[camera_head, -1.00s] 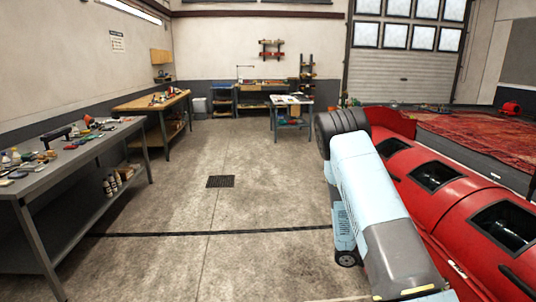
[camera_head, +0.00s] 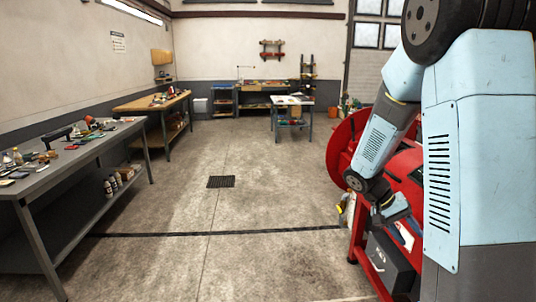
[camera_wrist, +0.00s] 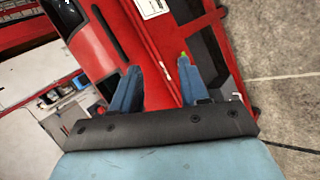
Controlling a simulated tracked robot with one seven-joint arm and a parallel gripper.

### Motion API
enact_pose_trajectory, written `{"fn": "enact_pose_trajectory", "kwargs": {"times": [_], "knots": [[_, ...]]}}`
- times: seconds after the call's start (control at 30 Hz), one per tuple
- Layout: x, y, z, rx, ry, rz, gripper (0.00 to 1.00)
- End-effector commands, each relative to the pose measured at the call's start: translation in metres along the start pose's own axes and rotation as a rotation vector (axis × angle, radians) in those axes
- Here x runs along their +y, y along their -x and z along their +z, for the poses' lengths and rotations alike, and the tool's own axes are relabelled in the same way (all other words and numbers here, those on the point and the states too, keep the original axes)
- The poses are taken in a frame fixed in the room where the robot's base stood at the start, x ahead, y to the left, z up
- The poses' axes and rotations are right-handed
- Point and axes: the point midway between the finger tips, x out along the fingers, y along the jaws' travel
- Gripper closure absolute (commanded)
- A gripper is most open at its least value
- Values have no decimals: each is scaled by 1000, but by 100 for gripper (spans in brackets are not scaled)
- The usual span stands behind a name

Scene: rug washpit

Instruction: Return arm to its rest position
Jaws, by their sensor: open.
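My arm fills the right side of the head view, raised and folded, with pale blue links and a dark round joint at the top. A link slopes down and left to my gripper (camera_head: 392,212), which hangs low beside the red machine (camera_head: 343,150). In the wrist view my gripper (camera_wrist: 157,70) has two blue fingers spread apart with nothing between them. The red machine (camera_wrist: 105,60) lies just beyond the fingers. Whether a finger touches it I cannot tell. My arm hides much of the machine in the head view.
A grey workbench (camera_head: 85,142) with tools and bottles stands at left. A wooden-topped bench (camera_head: 152,101) and a small table (camera_head: 292,101) stand farther back. A drain grate (camera_head: 221,181) lies in the open concrete floor, which is clear in the middle.

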Motion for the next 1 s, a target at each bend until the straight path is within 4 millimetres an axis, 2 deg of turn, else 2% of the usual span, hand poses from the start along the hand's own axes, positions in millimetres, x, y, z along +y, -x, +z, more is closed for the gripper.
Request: {"fn": "enact_pose_trajectory", "kwargs": {"times": [0.1, 0.4, 1.0], "knots": [[11, 20, 16, 19, 3, -87, 55], [31, 66, 58, 89, 35, -291, 55], [62, 144, 150, 367, 117, -644, 55]]}}
